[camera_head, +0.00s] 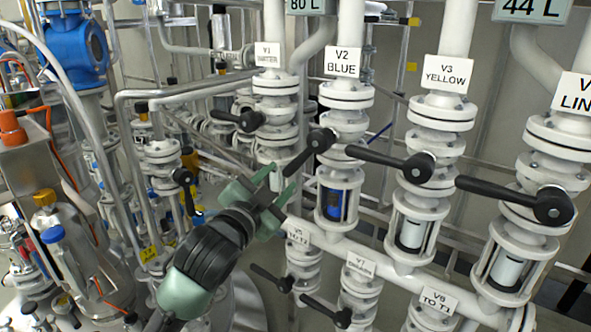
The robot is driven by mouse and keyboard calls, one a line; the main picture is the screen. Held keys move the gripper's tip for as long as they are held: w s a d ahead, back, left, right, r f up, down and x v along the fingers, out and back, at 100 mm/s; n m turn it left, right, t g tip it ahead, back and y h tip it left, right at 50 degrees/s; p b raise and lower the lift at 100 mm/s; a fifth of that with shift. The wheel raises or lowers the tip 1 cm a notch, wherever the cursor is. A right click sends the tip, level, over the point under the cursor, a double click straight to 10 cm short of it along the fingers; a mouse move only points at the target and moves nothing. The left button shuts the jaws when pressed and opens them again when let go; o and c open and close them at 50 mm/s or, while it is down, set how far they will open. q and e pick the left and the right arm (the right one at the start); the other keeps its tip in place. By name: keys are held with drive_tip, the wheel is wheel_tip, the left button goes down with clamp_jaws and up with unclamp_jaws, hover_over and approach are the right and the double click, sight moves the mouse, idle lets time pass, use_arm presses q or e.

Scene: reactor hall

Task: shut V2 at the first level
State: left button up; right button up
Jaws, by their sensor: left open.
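The V2 BLUE label (342,62) hangs on the second white pipe column. Below it is the V2 valve's black lever (308,153), which slants from its round hub down to the left. My left gripper (279,181) is green and dark grey and reaches up from the lower left. It is open, with its two fingertips close to the free end of the V2 lever. I cannot tell whether they touch it. A sight glass (334,203) with blue content sits under the valve. My right gripper is not in view.
The V1 lever (238,120), V3 lever (392,161) and another lever (518,198) on the right column point left. Lower levers, such as the one under V7 (327,311), jut out below my gripper. Steel pipes and vessels crowd the left.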

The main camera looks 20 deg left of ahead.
sight(292, 167)
use_arm(q)
drive_tip(key=w, duration=0.2)
drive_tip(key=w+p, duration=0.1)
drive_tip(key=w, duration=0.1)
drive_tip(key=w+d, duration=0.1)
drive_tip(key=w, duration=0.1)
drive_tip(key=shift+w+f+p, duration=0.15)
drive_tip(key=shift+w+p, duration=0.1)
drive_tip(key=shift+p, duration=0.05)
drive_tip(key=shift+w, duration=0.85)
drive_tip(key=shift+d, duration=0.1)
clamp_jaws()
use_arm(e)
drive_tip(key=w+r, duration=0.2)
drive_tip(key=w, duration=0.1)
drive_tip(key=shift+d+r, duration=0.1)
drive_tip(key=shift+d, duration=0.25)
